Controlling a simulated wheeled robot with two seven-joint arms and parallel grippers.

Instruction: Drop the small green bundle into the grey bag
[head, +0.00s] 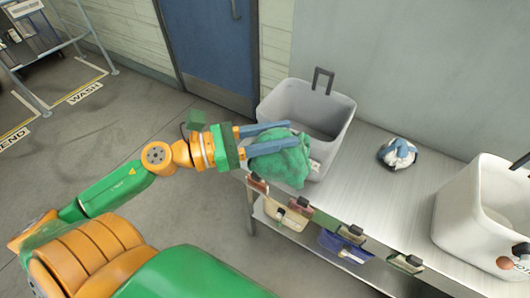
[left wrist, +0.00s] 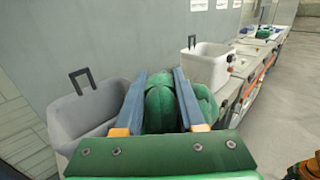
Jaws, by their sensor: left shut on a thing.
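The small green bundle (head: 284,160) is between the fingers of my left gripper (head: 290,137), which is shut on it. In the head view the bundle hangs in front of the near wall of the grey bag (head: 320,98), partly covering it. The bag is open at the top, with a dark handle (head: 323,78) on its far side. In the left wrist view the bundle (left wrist: 162,106) shows between the two blue fingers, and the grey bag (left wrist: 78,118) lies to the left. Whether the bundle touches the bag is unclear. My right gripper is not in view.
A metal table (head: 375,190) bears the grey bag, a small blue-and-white bundle (head: 397,153) and a white bag (head: 470,215) at the right. Tags hang along its front edge, above a lower shelf (head: 290,220). A blue door (head: 212,50) and wall stand behind.

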